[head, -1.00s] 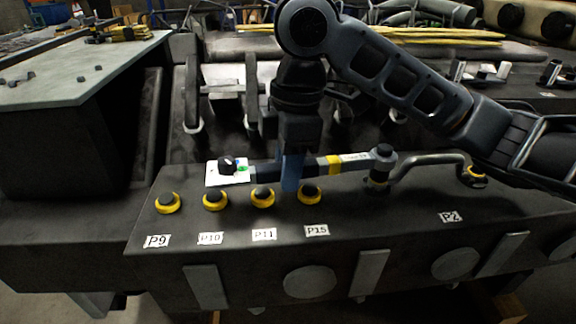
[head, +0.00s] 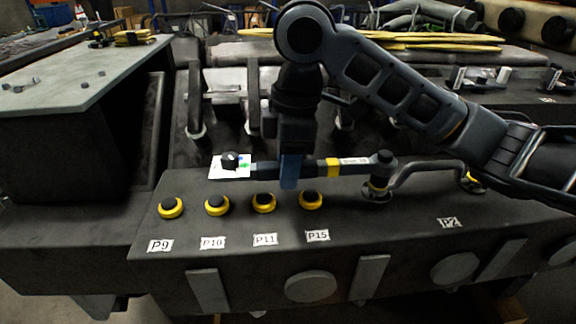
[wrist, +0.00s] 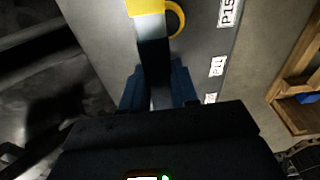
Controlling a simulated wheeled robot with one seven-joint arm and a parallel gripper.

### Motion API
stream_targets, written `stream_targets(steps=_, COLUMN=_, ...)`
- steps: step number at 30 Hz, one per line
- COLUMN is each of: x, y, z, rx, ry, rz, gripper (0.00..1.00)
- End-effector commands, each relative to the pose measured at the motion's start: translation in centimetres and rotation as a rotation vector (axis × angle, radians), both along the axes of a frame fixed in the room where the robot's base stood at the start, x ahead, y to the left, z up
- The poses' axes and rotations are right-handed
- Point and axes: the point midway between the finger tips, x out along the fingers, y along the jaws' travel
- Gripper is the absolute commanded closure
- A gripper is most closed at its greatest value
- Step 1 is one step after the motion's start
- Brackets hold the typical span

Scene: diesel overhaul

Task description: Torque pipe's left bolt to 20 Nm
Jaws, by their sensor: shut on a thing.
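My gripper (head: 290,182), with blue fingers, is shut on a torque wrench (head: 345,162). The wrench lies nearly level above the dark block, with a yellow band and a white-labelled section. Its head is at the right, over the pipe's left bolt (head: 377,190), which is mostly hidden beneath it; I cannot tell how fully it is seated. The curved grey pipe (head: 425,166) runs right from there to a yellow-ringed end (head: 477,181), above label P2. In the wrist view, the wrench shaft (wrist: 154,60) passes between my fingers (wrist: 158,88).
Several yellow-ringed dark caps (head: 264,203) line the block's top (head: 390,225), above labels P9, P10, P11 and P15. A white panel with a black knob (head: 231,165) shows at the wrench's left end. A grey table (head: 80,75) stands at left.

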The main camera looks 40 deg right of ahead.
Motion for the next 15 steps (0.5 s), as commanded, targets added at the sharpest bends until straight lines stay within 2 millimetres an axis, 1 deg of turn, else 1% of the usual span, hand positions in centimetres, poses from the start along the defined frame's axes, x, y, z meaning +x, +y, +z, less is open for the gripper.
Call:
stream_targets(steps=8, x=0.13, y=-0.08, z=0.12, rx=-0.001, ry=-0.004, rz=-0.001, gripper=1.0)
stream_targets(steps=15, x=0.61, y=-0.44, z=0.19, rx=0.0, ry=-0.004, rz=-0.039, gripper=1.0)
